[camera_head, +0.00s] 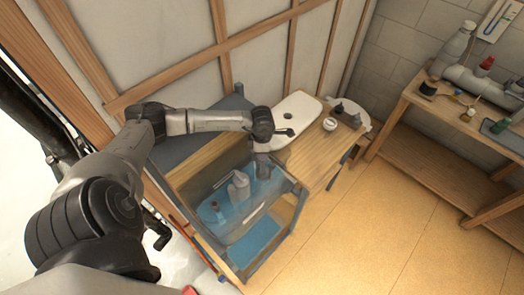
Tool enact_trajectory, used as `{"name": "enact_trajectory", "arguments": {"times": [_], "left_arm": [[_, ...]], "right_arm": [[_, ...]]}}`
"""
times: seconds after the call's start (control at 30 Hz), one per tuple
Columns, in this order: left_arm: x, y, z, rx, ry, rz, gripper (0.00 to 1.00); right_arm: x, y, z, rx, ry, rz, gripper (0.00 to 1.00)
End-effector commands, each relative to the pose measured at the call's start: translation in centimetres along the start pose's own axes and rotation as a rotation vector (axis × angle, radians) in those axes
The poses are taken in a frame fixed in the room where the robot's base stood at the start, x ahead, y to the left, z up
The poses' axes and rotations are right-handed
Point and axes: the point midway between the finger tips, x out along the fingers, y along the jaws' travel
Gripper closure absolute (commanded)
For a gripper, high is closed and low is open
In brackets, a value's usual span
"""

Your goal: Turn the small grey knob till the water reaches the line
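A clear-walled tank (287,190) stands on the bench with blue water (207,212) in it. A pale grey upright fitting (238,186) stands inside the tank. A light strip shows on the front wall, but I cannot tell whether it is the line. My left arm reaches in from the left over the tank's back edge. My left gripper (263,166) points down at the back right of the tank, beside the fitting; its fingers are too small and dark to read. I cannot make out the small grey knob. My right gripper is not in view.
A white lid-like panel (297,108) lies behind the wooden worktop (322,150), with a small white round part (330,124) and dark parts near it. A wooden bench (440,108) with pipes and tools stands at the right. The floor between is clear.

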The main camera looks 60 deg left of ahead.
Motion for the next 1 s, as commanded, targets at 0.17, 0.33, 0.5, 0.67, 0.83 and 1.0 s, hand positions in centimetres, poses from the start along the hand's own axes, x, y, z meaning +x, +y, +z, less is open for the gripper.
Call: {"name": "enact_trajectory", "arguments": {"times": [0.17,0.33,0.5,0.67,0.83,1.0], "left_arm": [[-0.2,0.0,0.1,0.001,-0.002,0.000,0.96],[-0.1,0.0,0.1,0.002,-0.002,0.000,0.61],[-0.1,0.0,0.0,0.002,-0.001,0.000,0.61],[-0.5,0.1,0.0,0.002,-0.001,0.001,0.61],[-2.7,0.1,0.0,0.002,-0.001,0.003,0.61],[-6.2,0.1,0.0,0.003,-0.003,0.005,0.61]], "right_arm": [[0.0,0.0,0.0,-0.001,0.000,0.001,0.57],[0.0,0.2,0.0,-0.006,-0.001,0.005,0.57],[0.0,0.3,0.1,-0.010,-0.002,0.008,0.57],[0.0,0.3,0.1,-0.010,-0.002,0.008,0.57],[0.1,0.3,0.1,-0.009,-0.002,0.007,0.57],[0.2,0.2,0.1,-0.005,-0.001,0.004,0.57]]}}
